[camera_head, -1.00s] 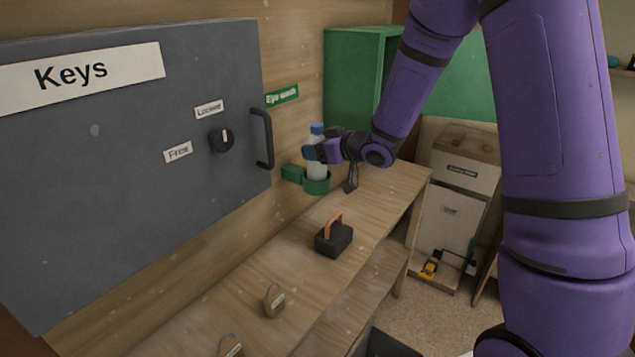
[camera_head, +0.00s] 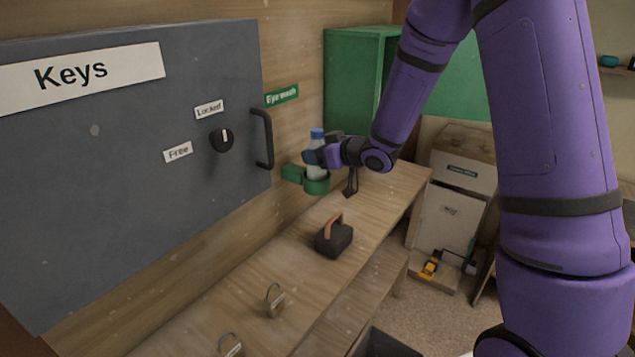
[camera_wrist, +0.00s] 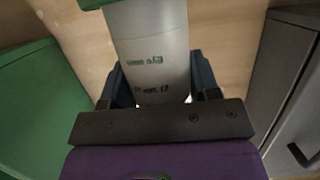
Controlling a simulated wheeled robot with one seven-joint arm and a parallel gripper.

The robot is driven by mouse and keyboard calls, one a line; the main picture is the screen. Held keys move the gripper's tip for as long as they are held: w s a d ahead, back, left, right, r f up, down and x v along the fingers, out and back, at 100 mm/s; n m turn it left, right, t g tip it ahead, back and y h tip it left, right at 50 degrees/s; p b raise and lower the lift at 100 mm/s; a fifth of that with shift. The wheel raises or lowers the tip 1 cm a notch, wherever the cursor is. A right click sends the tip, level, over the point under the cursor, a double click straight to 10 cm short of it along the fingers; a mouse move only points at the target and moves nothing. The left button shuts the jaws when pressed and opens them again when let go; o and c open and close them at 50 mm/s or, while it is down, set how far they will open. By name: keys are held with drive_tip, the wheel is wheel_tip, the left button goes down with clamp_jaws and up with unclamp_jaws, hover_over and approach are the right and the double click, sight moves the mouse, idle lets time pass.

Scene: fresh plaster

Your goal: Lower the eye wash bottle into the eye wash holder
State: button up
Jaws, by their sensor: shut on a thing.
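The eye wash bottle (camera_head: 316,171) is pale with a blue cap and stands upright. My gripper (camera_head: 315,156) is shut around its upper part, just below the cap. The green eye wash holder (camera_head: 316,188) is a round cup on a wall bracket, under the "Eye wash" label. The bottle's lower end is inside the holder's ring or right at it; its base is hidden. In the wrist view the printed bottle (camera_wrist: 150,45) sits between my fingers, and the green holder edge (camera_wrist: 92,3) shows at the top.
A grey "Keys" cabinet (camera_head: 120,200) with a handle (camera_head: 263,139) is to the left. A green cabinet (camera_head: 350,85) stands behind the holder. A dark box with an orange handle (camera_head: 333,238) and padlocks (camera_head: 275,302) rest on the wooden bench (camera_head: 230,305).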

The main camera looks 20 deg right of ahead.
drive_tip(key=shift+f, duration=0.65)
idle(0.4)
drive_tip(key=o, duration=1.2)
drive_tip(key=shift+c, duration=0.2)
drive_tip(key=s+d+r+m+h, duration=0.2)
drive_tip(key=s+d+r+h, duration=0.35)
drive_tip(key=s+r, duration=0.2)
drive_tip(key=s+d+r+m+h, duration=0.35)
drive_tip(key=s+d+r, duration=0.3)
drive_tip(key=s, duration=0.25)
drive_tip(key=s+a+r+g, duration=0.1)
drive_tip(key=s+g, duration=0.1)
drive_tip(key=s, duration=0.5)
drive_tip(key=s+a+r+m+g, duration=0.1)
drive_tip(key=s+a+g, duration=0.1)
drive_tip(key=s, duration=0.5)
drive_tip(key=s+a+r+g, duration=0.1)
drive_tip(key=s+r+g, duration=0.1)
drive_tip(key=s, duration=0.6)
drive_tip(key=shift+a+m+g, duration=0.3)
drive_tip(key=shift+m, duration=0.05)
